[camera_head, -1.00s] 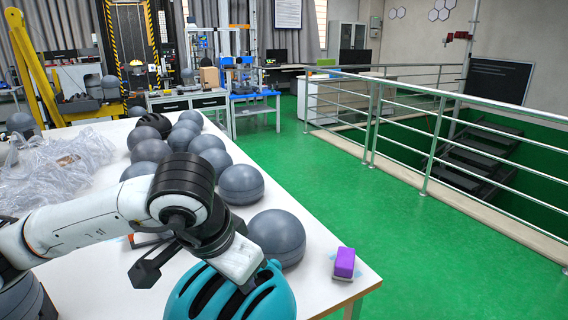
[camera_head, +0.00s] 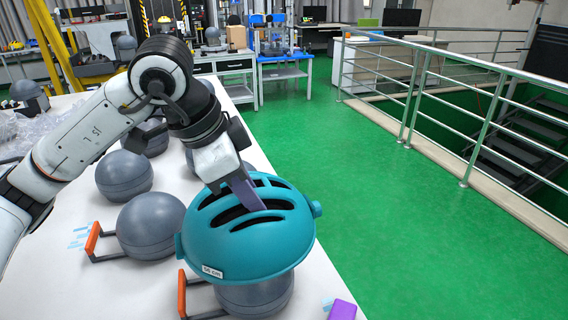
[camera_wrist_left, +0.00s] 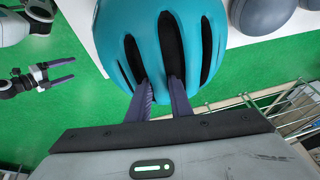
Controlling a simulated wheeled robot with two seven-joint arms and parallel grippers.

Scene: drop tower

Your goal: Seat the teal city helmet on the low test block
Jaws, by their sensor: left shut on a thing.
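The teal helmet (camera_head: 248,240) has dark vent slots and a small white size label at its front left. It is over a grey dome-shaped block (camera_head: 255,298) near the table's right edge, hiding the top of that block; I cannot tell whether they touch. My left gripper (camera_head: 250,195) is shut on the helmet's shell, its fingers reaching into the vents. The helmet also fills the top middle of the left wrist view (camera_wrist_left: 160,40). My right gripper (camera_wrist_left: 60,71) shows at the left of that view, open and empty, apart from the helmet.
Another grey dome (camera_head: 150,225) stands left of the helmet, with an orange handle (camera_head: 92,238) beside it. A second orange handle (camera_head: 182,293) is by the block under the helmet. A purple block (camera_head: 342,310) lies at the front right. Green floor and a railing (camera_head: 470,150) lie beyond the table.

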